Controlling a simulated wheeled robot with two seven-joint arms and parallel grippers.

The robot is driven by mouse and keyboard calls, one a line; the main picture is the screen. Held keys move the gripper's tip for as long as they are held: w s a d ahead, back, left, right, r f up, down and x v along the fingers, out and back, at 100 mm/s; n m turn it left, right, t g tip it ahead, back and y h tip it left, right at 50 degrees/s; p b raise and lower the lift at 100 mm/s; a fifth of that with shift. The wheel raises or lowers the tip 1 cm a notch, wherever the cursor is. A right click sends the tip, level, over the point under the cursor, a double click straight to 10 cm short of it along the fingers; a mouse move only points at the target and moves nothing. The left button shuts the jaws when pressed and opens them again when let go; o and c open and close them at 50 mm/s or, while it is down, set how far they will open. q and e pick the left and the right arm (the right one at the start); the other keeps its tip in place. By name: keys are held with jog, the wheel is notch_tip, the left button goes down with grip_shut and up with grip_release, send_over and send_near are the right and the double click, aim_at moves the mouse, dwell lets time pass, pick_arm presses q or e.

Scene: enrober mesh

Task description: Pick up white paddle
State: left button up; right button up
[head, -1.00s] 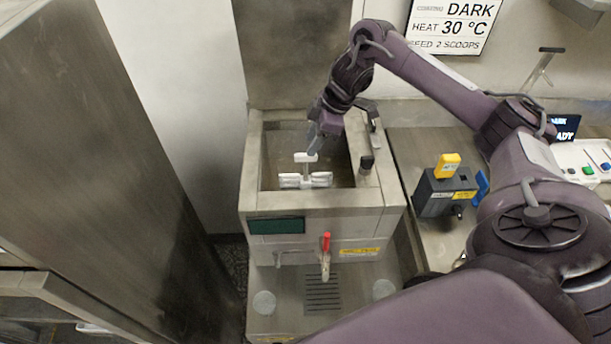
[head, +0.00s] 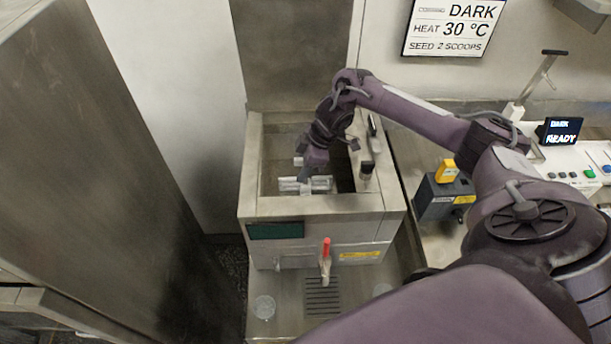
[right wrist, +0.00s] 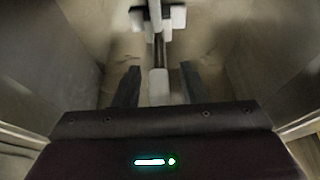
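The white paddle (head: 290,185) is inside the metal tank (head: 325,204), its upper part partly hidden by my right gripper (head: 304,176). In the right wrist view, the paddle shows as a white crosspiece with a grey shaft and a white block (right wrist: 159,86). My right gripper (right wrist: 158,84) points down into the tank with its two dark fingers apart, one on each side of the white block. Gaps show on both sides, so the fingers are open and not clamped on it. My left gripper is not in view.
The tank's walls (right wrist: 255,55) stand close around my right gripper. A red-handled tap (head: 326,248) is on the tank's front. A dark box with a yellow top (head: 446,172) and a lit display (head: 561,132) stand to the right. A tall metal cabinet (head: 80,130) is at left.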

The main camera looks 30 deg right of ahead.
grip_shut()
jog(key=shift+r, duration=0.1)
dwell(0.4)
notch_tip(320, 180, up, 7)
jog(key=shift+w+r+b, duration=0.1)
jog(key=shift+r+b, duration=0.1)
jog(key=shift+b, duration=0.65)
notch_tip(320, 180, up, 13)
jog(key=p, duration=0.4)
jog(key=shift+f, duration=0.2)
